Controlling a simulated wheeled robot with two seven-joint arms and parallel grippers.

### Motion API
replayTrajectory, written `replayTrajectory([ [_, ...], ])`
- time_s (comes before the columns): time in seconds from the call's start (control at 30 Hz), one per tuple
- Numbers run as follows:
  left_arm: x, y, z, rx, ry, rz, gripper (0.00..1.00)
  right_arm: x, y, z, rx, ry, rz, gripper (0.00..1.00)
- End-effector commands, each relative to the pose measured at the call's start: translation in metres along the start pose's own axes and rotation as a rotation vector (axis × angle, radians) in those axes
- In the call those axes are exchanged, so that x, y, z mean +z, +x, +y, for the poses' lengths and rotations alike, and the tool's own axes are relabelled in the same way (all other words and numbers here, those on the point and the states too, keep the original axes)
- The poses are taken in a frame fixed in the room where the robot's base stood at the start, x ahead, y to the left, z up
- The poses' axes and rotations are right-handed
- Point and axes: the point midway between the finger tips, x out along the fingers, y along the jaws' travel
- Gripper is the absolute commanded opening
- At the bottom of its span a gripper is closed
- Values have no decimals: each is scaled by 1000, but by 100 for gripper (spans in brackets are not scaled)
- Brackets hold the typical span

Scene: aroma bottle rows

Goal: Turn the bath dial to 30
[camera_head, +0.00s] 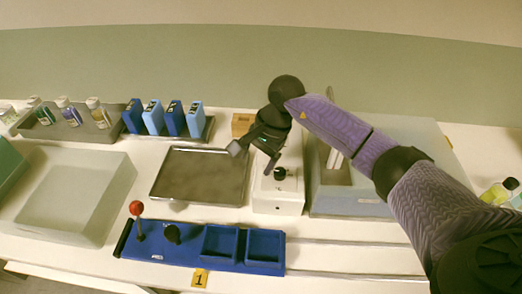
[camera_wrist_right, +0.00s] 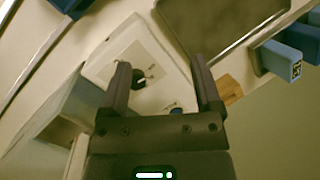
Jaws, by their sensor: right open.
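A black dial (camera_head: 279,174) sits on top of a white box (camera_head: 277,199), beside the grey bath (camera_head: 345,203). In the right wrist view the dial (camera_wrist_right: 139,79) shows on the white face (camera_wrist_right: 110,62) with small dark marks around it, too small to read. My right gripper (camera_head: 253,157) is above the back part of the white box, tilted down, and behind and left of the dial in the head view. Its fingers are apart and empty. In the wrist view the dial appears between the fingers (camera_wrist_right: 160,66), nearer the left one; contact is not visible. My left gripper is not in view.
A blue panel (camera_head: 190,262) with a red-topped lever (camera_head: 136,208) and another black knob (camera_head: 173,233) lies in front. A dark tray (camera_head: 200,176) lies left of the white box. A wooden block (camera_head: 241,124) is near the gripper.

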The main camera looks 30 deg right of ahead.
Motion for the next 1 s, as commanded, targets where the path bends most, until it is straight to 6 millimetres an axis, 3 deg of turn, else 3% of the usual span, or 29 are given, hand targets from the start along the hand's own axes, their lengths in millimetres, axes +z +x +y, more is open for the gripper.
replayTrajectory([
  [0.03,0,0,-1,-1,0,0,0,-22,-16,12,93,-43,95,82],
  [0.17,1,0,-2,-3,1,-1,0,-48,-36,31,238,-90,203,82],
  [0.6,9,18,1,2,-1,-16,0,-67,48,53,249,-94,203,82],
  [0.93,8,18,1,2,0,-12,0,-69,56,54,246,-95,205,82],
  [0.97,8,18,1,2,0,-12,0,-69,55,54,246,-95,205,79],
  [1.0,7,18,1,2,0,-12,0,-69,55,54,246,-95,205,71],
])
